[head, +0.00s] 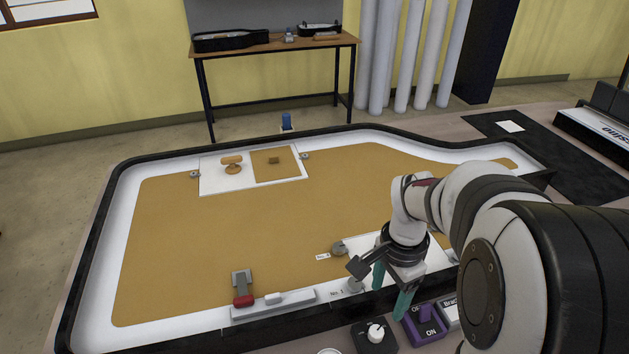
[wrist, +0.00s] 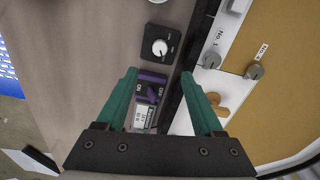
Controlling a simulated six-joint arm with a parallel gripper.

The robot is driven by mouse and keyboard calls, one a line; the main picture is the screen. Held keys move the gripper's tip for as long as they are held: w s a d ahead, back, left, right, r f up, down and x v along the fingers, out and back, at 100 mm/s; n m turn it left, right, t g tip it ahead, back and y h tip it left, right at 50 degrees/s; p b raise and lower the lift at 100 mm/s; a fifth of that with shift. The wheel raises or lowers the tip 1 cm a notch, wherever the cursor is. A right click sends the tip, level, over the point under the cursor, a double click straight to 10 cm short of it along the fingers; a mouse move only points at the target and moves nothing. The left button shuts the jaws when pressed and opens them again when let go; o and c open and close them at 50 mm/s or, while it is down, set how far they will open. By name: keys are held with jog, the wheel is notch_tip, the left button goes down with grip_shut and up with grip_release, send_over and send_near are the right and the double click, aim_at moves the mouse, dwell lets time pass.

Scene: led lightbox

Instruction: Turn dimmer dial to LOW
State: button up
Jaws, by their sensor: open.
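The dimmer dial (head: 376,333) is a white knob on a small black box at the table's front edge. In the wrist view the dial (wrist: 159,47) lies beyond my fingertips, roughly in line with the gap between them. The lettering around it is too small to read, so its setting is unclear. My gripper (head: 389,299) has two teal fingers, spread apart and empty. It hangs above and behind the front row of controls. In the wrist view my gripper (wrist: 158,76) spans the purple switch, with no visible contact.
A purple ON/OFF switch (head: 425,319) sits right of the dial. The lightbox's black rim (head: 110,228) is raised.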

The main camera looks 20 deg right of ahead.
aim_at(377, 331)
notch_tip(377, 331, down, 13)
jog(key=shift+a+r, duration=0.1)
jog(key=shift+c, duration=0.3)
grip_shut()
